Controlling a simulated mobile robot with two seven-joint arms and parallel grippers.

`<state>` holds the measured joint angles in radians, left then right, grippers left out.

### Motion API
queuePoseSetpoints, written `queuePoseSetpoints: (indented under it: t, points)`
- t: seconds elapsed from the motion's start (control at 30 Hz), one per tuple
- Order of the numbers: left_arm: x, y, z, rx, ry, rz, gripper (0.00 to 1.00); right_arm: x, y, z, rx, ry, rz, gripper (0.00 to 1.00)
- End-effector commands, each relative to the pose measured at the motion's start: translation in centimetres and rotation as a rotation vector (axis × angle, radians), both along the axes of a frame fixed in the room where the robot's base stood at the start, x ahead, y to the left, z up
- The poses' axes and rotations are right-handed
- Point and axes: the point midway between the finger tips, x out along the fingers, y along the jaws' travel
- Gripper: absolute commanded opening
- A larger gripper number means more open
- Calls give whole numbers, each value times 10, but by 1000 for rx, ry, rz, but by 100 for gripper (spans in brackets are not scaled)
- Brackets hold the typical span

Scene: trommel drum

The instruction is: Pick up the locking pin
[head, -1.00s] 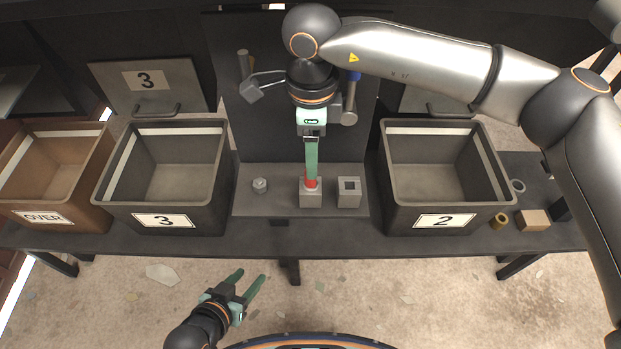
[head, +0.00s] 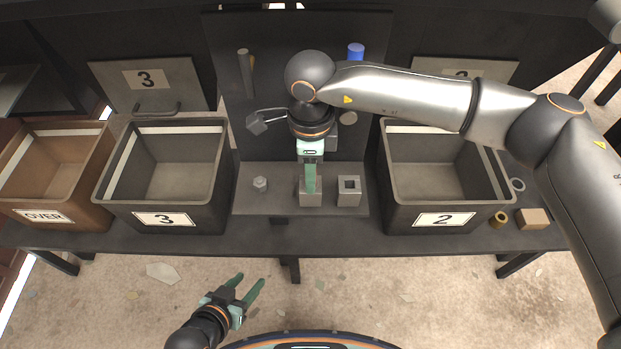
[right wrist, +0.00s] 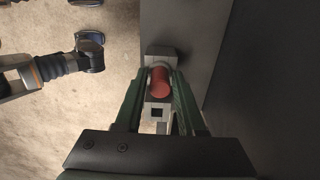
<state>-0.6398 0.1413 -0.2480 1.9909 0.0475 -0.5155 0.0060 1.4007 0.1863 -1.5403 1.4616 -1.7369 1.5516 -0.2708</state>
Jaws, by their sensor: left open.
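The locking pin appears to be the red round-ended piece (right wrist: 160,82), standing at a grey block in the right wrist view. In the head view that block (head: 311,199) is on the grey shelf, and the gripper hides the red piece. My right gripper (head: 310,188) points down over the block. In the right wrist view its green fingers (right wrist: 160,78) lie on both sides of the red piece. I cannot tell whether both touch it. My left gripper (head: 249,285) is open and empty, low in front of the bench.
A grey block with a square hole (head: 349,198) stands close right of the pin's block. A hex nut-like piece (head: 260,184) is to the left. Bin 3 (head: 165,219) and bin 2 (head: 443,219) flank the shelf, and the brown OVER bin (head: 45,216) is far left.

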Motion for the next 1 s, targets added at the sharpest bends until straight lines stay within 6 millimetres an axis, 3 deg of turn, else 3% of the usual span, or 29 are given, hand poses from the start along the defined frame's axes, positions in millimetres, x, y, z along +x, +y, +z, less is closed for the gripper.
queuePoseSetpoints:
  t: [0.03, 0.27, 0.77, 1.0]
  points:
    - [1, 0, 1, 0, -3, 1, 50, 0, 0, 0, 0, 0, 0, 27]
    - [6, 0, 6, -2, -16, 1, 50, 0, 0, 0, 0, 0, 0, 1]
    - [7, 0, 6, -2, -18, 2, 50, 0, 0, 3, 1, -1, 0, 0]
    - [5, 0, 4, -1, -13, 1, 50, 1, 0, 27, 2, -4, 0, 0]
